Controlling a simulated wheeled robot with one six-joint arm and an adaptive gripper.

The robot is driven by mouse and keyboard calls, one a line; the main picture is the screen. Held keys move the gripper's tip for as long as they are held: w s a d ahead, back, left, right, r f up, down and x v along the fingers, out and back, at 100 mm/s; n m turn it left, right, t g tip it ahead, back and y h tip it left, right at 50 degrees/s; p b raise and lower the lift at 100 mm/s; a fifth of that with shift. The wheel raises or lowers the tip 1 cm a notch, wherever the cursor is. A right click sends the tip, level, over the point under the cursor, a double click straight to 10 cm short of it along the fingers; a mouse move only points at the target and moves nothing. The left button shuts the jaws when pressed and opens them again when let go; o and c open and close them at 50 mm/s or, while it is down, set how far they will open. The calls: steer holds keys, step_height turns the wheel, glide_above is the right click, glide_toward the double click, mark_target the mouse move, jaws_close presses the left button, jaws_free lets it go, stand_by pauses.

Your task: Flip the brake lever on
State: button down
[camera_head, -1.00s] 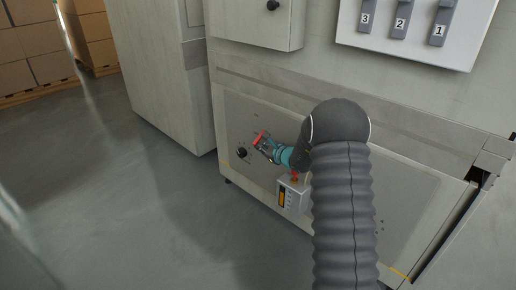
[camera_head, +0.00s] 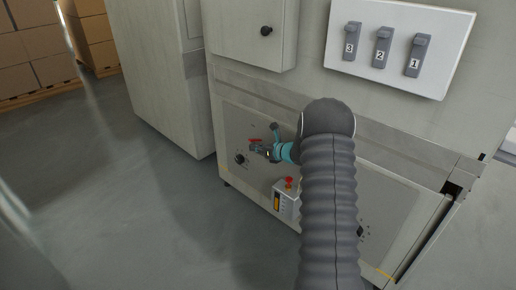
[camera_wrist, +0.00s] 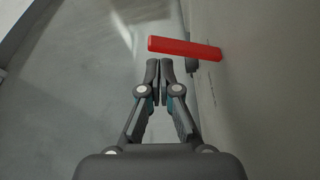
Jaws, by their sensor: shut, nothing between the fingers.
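The red lever (camera_head: 255,140) is a bar on the grey lower panel of the machine, left of my arm. In the wrist view the lever (camera_wrist: 185,48) lies nearly level, with its right end towards the panel and a dark mount behind it. My gripper (camera_wrist: 160,66) is shut and empty, with its fingertips just below the lever in that picture. Whether they touch it cannot be told. In the head view my gripper (camera_head: 260,151) is small and close beside the lever.
A black knob (camera_head: 239,159) is left of the lever. A small box (camera_head: 286,204) with a red button (camera_head: 289,182) is below right, near my arm. A white panel (camera_head: 400,45) with three numbered switches is above. The grey floor (camera_head: 110,210) at left is clear.

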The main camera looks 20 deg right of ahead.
steer(key=shift+a+r+p, duration=0.25)
steer(key=shift+r+p, duration=0.1)
steer(key=shift+r, duration=0.35)
steer(key=shift+d, duration=0.1)
